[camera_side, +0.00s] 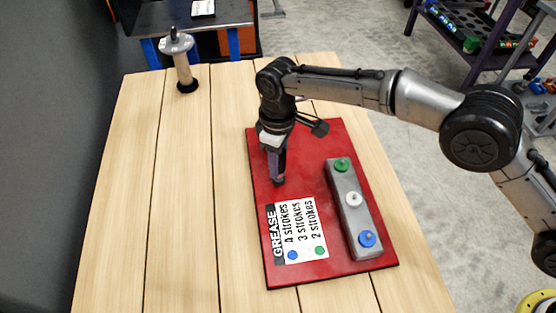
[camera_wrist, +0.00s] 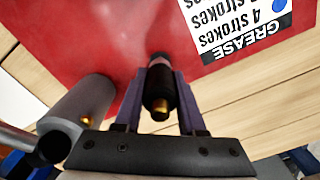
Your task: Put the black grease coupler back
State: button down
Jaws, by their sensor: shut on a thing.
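My gripper (camera_side: 278,174) points down over the left part of the red board, above the GREASE label. In the wrist view, my gripper (camera_wrist: 160,95) is shut on the black grease coupler (camera_wrist: 159,88), a short black cylinder with a brass end (camera_wrist: 160,113) towards the camera. The coupler's far end is close to the red board (camera_wrist: 100,40); I cannot tell whether it touches. In the side view the fingers mostly hide the coupler.
A grey block (camera_side: 347,183) with green, white and blue caps stands on the board, right of the GREASE label (camera_side: 301,230). A post with a grey top (camera_side: 182,65) stands far left. A grey cylinder (camera_wrist: 75,115) shows left in the wrist view. The left table is clear.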

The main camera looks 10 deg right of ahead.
jog(key=shift+f, duration=0.3)
jog(key=shift+f, duration=0.35)
jog(key=c, duration=0.5)
grip_release()
notch_tip(320, 180, up, 13)
jog(key=shift+r, duration=0.1)
jog(key=shift+d, duration=0.1)
